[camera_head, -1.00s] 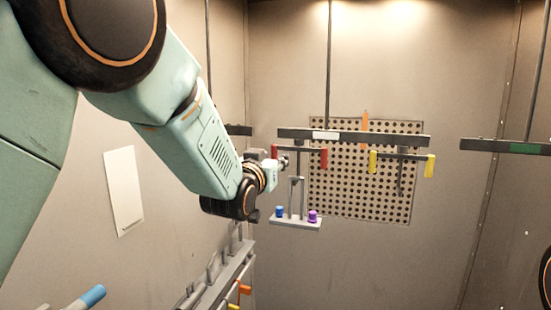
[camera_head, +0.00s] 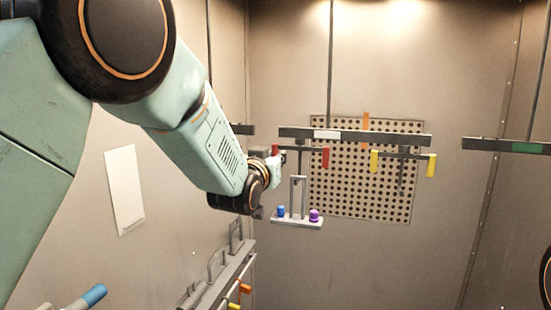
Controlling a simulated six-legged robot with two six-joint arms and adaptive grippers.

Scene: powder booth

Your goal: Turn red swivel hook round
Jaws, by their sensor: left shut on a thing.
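The red swivel hook (camera_head: 325,157) hangs under the left part of a dark hanging bar (camera_head: 355,136). Its right red end shows clearly; its left red end is mostly hidden behind my left gripper. My left gripper (camera_head: 277,168) is at that left end and is shut on it, though the fingers are small and partly hidden by the wrist. Below the hook hangs a grey carrier (camera_head: 298,222) with a blue piece (camera_head: 281,211) and a purple piece (camera_head: 314,215) on it. My right gripper is not in view.
A yellow-ended swivel hook (camera_head: 431,165) hangs on the same bar to the right. A perforated panel (camera_head: 350,195) is on the back wall. Another bar (camera_head: 490,146) hangs at the right. A rack with hooks (camera_head: 217,280) stands at lower left. A white sheet (camera_head: 125,190) is on the left wall.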

